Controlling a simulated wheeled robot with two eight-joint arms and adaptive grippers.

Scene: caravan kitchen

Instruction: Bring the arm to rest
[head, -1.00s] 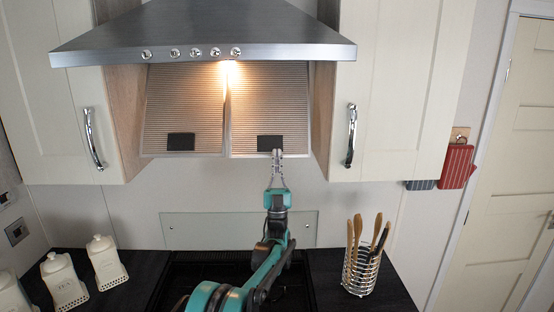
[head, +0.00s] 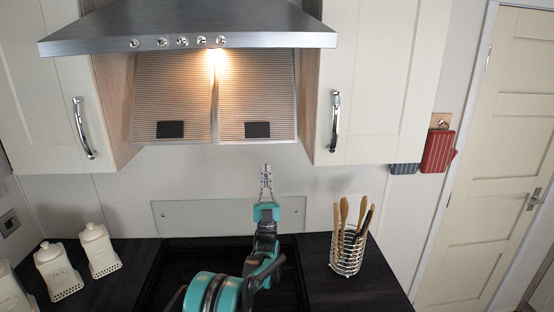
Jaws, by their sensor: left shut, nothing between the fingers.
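My left gripper (head: 266,169) points up in front of the wall, below the range hood's right filter panel (head: 257,104). It is shut and empty, and it appears apart from the panel's dark tab (head: 257,130). My teal and black left arm reaches up to it over the dark hob (head: 180,270). My right gripper is not in view.
The steel range hood (head: 190,28) overhangs from above, its lamp lit. Cupboards with metal handles (head: 335,121) flank it. A wire utensil holder (head: 347,252) stands right of the hob, white canisters (head: 100,251) at the left. A door (head: 500,150) is at far right.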

